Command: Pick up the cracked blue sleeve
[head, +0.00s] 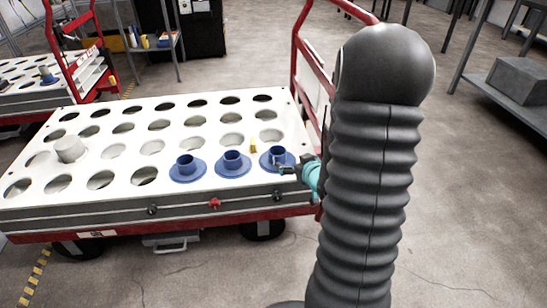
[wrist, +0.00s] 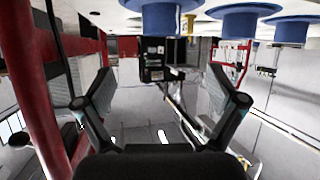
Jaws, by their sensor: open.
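Three blue flanged sleeves stand in a row along the near right edge of the white perforated cart top: a left sleeve (head: 187,167), a middle sleeve (head: 232,162) and a right sleeve (head: 273,154). No crack can be made out on any of them. My gripper (head: 286,169) is at the right sleeve, overlapping its near right side in the head view; contact cannot be told. In the wrist view, my gripper (wrist: 162,78) has its fingers spread wide with nothing between them. A blue sleeve (wrist: 158,18) shows at the top edge, beyond the fingertips and partly cut off.
The white cart top (head: 205,115) has rows of mostly empty round holes. A red cart handle (head: 297,50) rises behind. A shelf with a grey box (head: 520,80) stands right.

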